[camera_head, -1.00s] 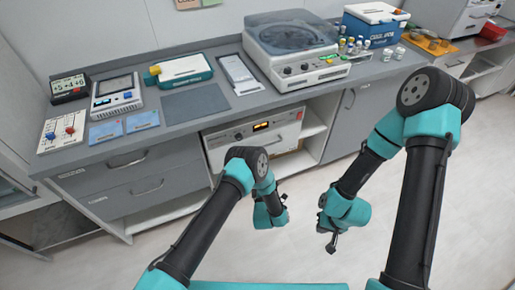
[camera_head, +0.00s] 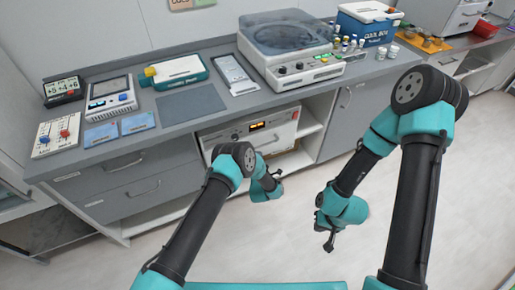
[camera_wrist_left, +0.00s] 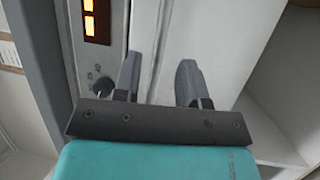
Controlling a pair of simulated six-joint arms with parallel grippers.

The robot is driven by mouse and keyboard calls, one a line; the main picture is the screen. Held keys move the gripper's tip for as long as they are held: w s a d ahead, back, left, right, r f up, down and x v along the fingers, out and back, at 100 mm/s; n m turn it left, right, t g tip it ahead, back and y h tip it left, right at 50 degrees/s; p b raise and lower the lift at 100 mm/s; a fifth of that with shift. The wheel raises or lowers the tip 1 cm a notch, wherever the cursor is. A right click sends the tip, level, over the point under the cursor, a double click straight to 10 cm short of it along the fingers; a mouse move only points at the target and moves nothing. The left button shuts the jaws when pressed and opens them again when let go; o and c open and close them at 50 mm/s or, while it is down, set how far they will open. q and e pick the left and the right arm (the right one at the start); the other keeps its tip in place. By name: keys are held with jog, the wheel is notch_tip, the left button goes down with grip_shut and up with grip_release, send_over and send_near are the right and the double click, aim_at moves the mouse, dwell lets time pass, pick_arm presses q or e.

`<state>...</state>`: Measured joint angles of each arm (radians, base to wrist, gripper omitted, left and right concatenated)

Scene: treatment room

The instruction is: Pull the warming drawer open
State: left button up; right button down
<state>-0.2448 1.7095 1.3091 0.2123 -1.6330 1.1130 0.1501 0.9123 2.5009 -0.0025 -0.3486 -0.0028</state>
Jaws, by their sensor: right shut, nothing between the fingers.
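The warming drawer (camera_head: 281,134) is a white unit with an orange-lit display, set under the counter; its front looks closed. My left arm hides its lower part. My left gripper (camera_head: 277,180) is in front of its lower right part. In the left wrist view the drawer's front (camera_wrist_left: 148,30) fills the middle, with a dark knob and the orange display at the upper left. There my left gripper (camera_wrist_left: 158,72) is open, its two fingers apart with a seam of the front between them; I cannot tell whether they touch it. My right gripper (camera_head: 328,243) is shut and empty over the floor.
The grey counter (camera_head: 215,118) above carries a centrifuge-like device (camera_head: 290,45), a cool box (camera_head: 368,22) and several small instruments. Grey drawers (camera_head: 130,180) are left of the warming drawer, an open shelf right of it. The floor (camera_head: 430,220) at the right is clear.

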aim_at(258, 147)
pick_arm(q)
jog(key=w, duration=0.2)
jog(key=w+r, duration=0.1)
jog(key=w, duration=0.2)
jog(key=shift+w+a, duration=0.1)
jog(key=shift+w, duration=0.25)
grip_shut()
